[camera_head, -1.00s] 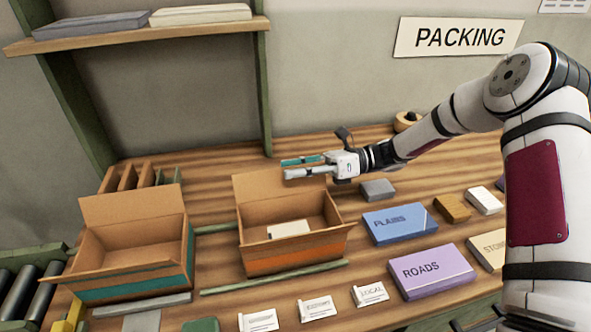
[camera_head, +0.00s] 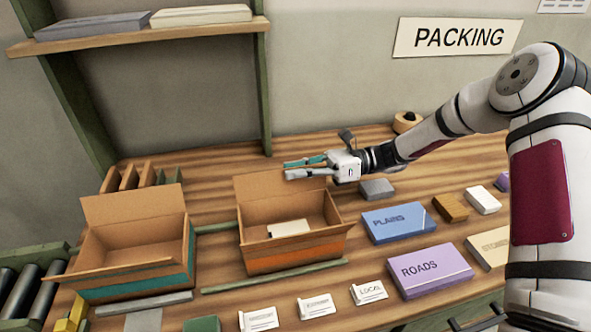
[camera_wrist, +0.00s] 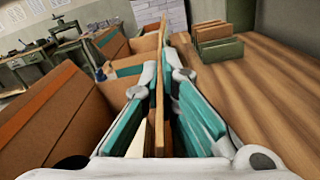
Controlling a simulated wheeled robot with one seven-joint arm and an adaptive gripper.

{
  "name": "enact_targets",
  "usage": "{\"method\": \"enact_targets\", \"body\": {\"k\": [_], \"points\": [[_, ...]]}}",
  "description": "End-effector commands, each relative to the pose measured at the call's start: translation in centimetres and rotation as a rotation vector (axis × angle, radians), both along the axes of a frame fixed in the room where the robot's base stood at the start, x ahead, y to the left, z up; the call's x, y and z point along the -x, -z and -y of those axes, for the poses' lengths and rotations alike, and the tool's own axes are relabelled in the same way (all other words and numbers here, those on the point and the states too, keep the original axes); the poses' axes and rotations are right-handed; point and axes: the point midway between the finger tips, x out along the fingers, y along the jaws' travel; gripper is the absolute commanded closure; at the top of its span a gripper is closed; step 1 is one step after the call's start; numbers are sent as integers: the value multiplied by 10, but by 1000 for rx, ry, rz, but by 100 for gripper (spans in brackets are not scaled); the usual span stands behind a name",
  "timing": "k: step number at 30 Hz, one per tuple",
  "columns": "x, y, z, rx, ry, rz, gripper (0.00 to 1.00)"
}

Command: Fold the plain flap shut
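The orange-banded box (camera_head: 297,256) stands open on the table with a pale block (camera_head: 288,228) inside. Its plain brown back flap (camera_head: 268,190) stands up. My gripper (camera_head: 300,168) is at the top right of this flap. In the wrist view the flap (camera_wrist: 159,115) runs edge-on between the two teal-padded fingers (camera_wrist: 163,75). The fingers look apart, with narrow gaps beside the board; contact at the tips is unclear. A second open box (camera_head: 140,284) with a teal band stands to the left, its back flap (camera_head: 130,205) also raised.
A blue PLAINS box (camera_head: 398,222), a purple ROADS box (camera_head: 430,270) and a grey block (camera_head: 377,188) lie to the right. Several small cards (camera_head: 315,306) line the front. A green strip (camera_head: 275,277) lies before the orange-banded box. A wall shelf (camera_head: 140,36) hangs above.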

Motion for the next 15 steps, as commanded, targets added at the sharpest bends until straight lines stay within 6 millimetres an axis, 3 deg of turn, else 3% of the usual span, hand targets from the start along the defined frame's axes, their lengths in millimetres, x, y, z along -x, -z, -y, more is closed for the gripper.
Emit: {"method": "enact_targets", "body": {"k": [15], "points": [[25,-1,7,-135,1,465,100]]}}
